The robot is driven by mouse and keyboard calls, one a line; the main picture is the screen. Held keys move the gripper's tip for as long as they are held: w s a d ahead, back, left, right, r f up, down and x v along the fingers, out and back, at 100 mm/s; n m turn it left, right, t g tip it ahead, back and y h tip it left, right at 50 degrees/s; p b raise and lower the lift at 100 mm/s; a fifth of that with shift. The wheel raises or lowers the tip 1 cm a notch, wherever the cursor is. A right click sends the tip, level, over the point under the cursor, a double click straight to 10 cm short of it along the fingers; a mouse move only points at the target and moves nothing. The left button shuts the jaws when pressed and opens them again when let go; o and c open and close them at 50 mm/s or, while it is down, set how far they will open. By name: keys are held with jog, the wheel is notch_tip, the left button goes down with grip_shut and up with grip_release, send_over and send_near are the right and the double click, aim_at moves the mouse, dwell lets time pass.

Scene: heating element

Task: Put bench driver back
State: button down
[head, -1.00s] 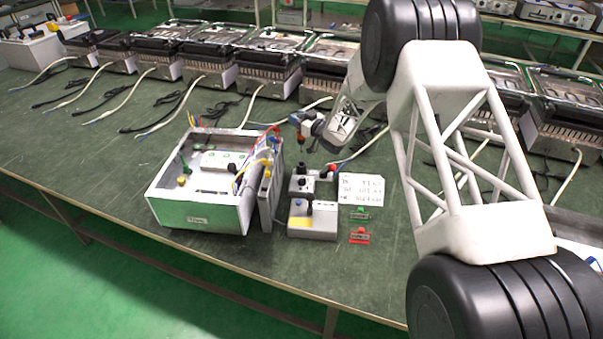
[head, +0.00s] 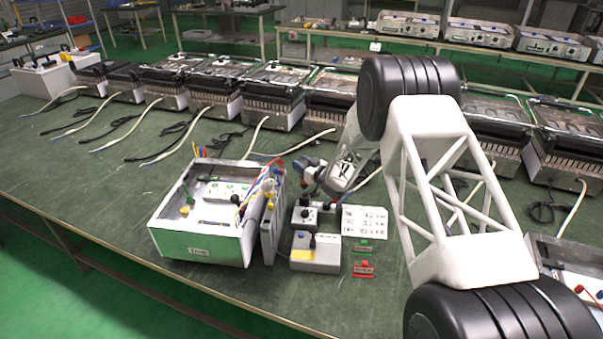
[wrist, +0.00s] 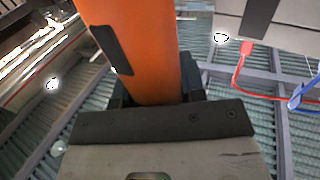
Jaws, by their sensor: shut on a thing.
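The bench driver (wrist: 150,50) shows in the wrist view as a thick orange handle with black inlays. My gripper (wrist: 156,92) is shut on this handle, with dark fingers on both sides of it. In the head view my gripper (head: 304,171) is small, above the bench just behind the small grey box with black knobs (head: 306,215). The driver's tip is out of the wrist view. I cannot make out the driver clearly in the head view. No holder for it can be told apart.
A white open case (head: 200,246) with coloured wires stands left of the gripper. A grey box with a yellow label (head: 316,261), a written card (head: 364,221) and green (head: 363,247) and red (head: 363,269) pieces lie nearby. Heater units (head: 274,95) line the back.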

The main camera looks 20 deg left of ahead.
dwell(0.3)
jog(key=shift+f, duration=1.8)
jog(key=shift+f, duration=0.4)
jog(key=c, duration=0.7)
grip_release()
jog(key=shift+d+r, duration=0.2)
jog(key=shift+r, duration=0.15)
jog(key=v, duration=1.1)
jog(key=shift+s+d, duration=0.2)
jog(key=shift+d, duration=0.05)
